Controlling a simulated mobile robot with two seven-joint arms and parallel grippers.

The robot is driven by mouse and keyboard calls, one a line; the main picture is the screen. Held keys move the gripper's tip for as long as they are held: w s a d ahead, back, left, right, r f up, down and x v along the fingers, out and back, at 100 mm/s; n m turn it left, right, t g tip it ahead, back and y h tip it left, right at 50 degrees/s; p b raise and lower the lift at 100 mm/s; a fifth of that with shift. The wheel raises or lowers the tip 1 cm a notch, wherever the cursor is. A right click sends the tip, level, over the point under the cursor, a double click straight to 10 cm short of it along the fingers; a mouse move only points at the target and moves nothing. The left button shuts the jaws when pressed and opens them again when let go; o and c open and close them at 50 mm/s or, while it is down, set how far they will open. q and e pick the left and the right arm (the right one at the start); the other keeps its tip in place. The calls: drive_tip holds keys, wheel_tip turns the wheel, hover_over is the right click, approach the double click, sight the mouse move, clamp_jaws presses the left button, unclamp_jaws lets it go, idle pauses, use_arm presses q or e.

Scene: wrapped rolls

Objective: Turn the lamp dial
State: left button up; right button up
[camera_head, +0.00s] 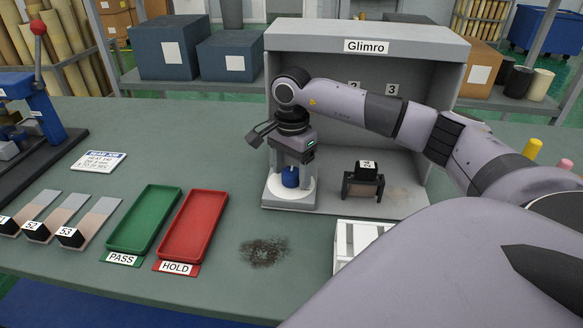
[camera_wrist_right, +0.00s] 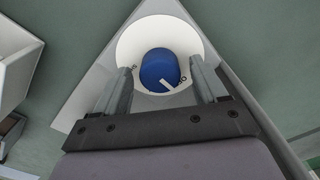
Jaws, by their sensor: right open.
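The lamp dial is a blue round knob (camera_head: 290,177) on a white disc, set on a pale base at the left of the grey Glimro booth (camera_head: 368,41). My right gripper (camera_head: 291,160) points down over it, open, with a finger on either side of the knob. In the right wrist view the blue knob (camera_wrist_right: 160,68) lies between the fingertips of my right gripper (camera_wrist_right: 162,72), with gaps visible. A white pointer mark on the knob aims to the lower right, near partly hidden lettering on the disc. My left gripper is not in view.
A black block marked 24 (camera_head: 366,171) sits on a small stand right of the dial. A white rack (camera_head: 345,240), partly hidden by my arm, stands in front. Green (camera_head: 145,218) and red (camera_head: 195,225) trays lie left, beside a dark smudge (camera_head: 263,251) on the table.

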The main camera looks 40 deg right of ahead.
drive_tip(key=c, duration=1.1)
drive_tip(key=shift+o, duration=0.2)
drive_tip(key=m, duration=0.5)
drive_tip(key=shift+m, duration=0.3)
drive_tip(key=m+p, duration=0.1)
drive_tip(key=m, duration=0.5)
drive_tip(key=shift+r, duration=0.1)
drive_tip(key=o, duration=1.1)
drive_tip(key=shift+c, duration=0.2)
